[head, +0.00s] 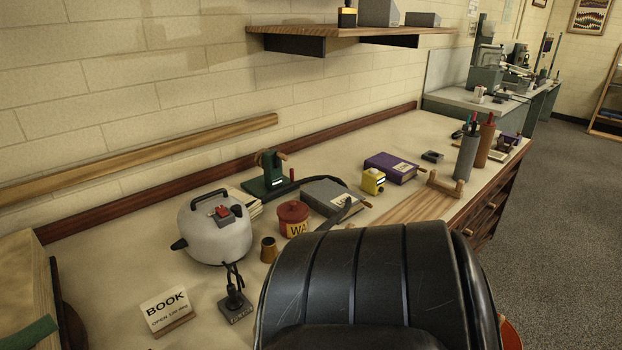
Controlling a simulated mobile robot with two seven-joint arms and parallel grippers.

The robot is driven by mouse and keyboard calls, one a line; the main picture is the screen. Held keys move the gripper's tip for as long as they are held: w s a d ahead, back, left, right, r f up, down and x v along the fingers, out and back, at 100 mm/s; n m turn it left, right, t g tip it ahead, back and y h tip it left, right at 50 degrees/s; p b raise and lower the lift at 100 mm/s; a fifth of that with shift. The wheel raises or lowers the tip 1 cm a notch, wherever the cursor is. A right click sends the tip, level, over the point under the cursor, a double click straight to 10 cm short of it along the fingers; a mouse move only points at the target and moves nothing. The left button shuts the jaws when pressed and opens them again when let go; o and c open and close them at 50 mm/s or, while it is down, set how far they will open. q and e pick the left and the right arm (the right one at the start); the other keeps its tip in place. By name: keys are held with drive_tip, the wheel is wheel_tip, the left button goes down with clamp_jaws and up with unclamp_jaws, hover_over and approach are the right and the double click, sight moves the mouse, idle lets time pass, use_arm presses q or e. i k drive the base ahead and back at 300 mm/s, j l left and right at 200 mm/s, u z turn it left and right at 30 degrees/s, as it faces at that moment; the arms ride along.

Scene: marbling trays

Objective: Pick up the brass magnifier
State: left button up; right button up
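A small brass-coloured cylinder (268,249) stands upright on the bench, and it looks like the brass magnifier, though it is too small to be sure. It stands between the pale kettle-like pot and the black chair back, just in front of the red pot. Neither of my grippers is in view.
The black padded chair back (365,285) blocks the bench's front middle. Around the cylinder are the pale pot (215,235), a red labelled pot (292,216), a dark stand (235,305) and a BOOK sign (165,308). A shelf (350,32) hangs above.

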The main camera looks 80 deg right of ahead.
sight(270, 251)
drive_tip(key=l+z, duration=0.1)
drive_tip(key=z, duration=1.6)
